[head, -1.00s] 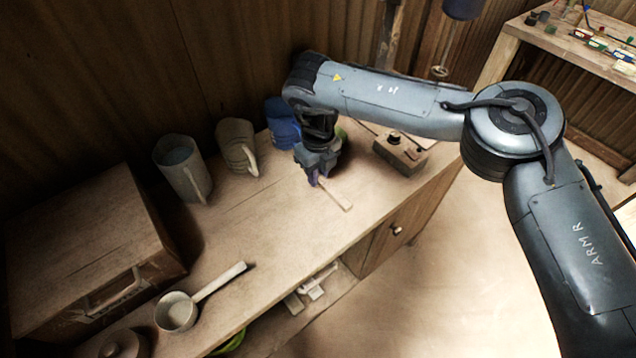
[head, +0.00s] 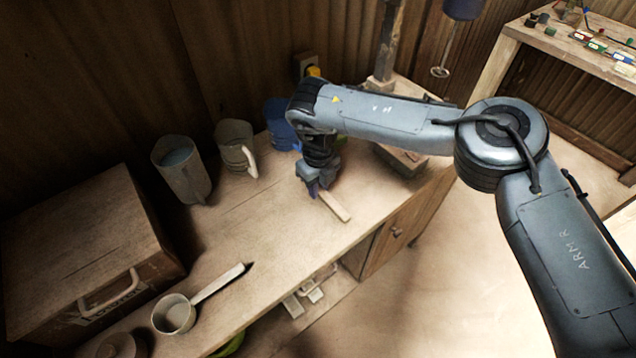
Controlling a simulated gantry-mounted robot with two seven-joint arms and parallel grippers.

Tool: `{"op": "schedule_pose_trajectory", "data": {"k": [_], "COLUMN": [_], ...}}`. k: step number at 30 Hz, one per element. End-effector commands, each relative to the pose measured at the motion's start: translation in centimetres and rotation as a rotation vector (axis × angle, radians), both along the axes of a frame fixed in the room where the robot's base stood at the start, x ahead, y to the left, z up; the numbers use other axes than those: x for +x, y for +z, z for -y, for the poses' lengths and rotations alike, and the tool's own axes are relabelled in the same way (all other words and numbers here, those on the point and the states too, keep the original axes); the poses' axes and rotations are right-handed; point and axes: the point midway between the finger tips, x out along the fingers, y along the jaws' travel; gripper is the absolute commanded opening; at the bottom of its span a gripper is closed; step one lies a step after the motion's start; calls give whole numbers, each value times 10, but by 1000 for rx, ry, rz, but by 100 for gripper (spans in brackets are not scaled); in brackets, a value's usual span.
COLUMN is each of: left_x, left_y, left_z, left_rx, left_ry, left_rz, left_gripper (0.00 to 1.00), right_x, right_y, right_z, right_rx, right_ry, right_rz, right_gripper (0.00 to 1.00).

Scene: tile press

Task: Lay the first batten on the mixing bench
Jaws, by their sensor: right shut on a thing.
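My right gripper (head: 314,188) points down over the right part of the wooden mixing bench (head: 262,235). It is shut on a pale, thin wooden batten (head: 334,206). The batten's free end points toward the bench's front edge. It is at or very close to the bench top; I cannot tell whether it touches. The gripper's fingers hide the batten's other end. My left gripper is not in view.
A grey jug (head: 182,172), a beige jug (head: 236,148) and a blue jug (head: 279,122) stand along the back. A ladle (head: 175,314) and a wooden box (head: 85,250) are at left. A block (head: 400,160) is partly behind my arm. Mid-bench is clear.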

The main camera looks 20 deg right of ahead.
Motion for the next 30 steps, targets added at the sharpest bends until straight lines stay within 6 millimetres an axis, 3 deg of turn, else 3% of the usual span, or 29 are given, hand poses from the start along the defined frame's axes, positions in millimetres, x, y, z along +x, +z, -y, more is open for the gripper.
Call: {"op": "schedule_pose_trajectory", "data": {"k": [4,5,10,25,30], "left_x": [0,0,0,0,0], "left_y": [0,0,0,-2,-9], "left_z": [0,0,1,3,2], "left_rx": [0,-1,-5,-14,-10], "left_ry": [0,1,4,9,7], "left_rz": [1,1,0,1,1], "left_gripper": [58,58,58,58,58], "right_x": [0,0,0,1,1], "right_y": [-6,-6,-8,-10,0], "right_z": [1,1,2,5,5], "right_rx": [-2,-2,-4,-7,-6], "right_ry": [1,1,1,-1,-2], "right_rz": [1,1,0,2,4], "right_gripper": [0,24,48,48,48]}}
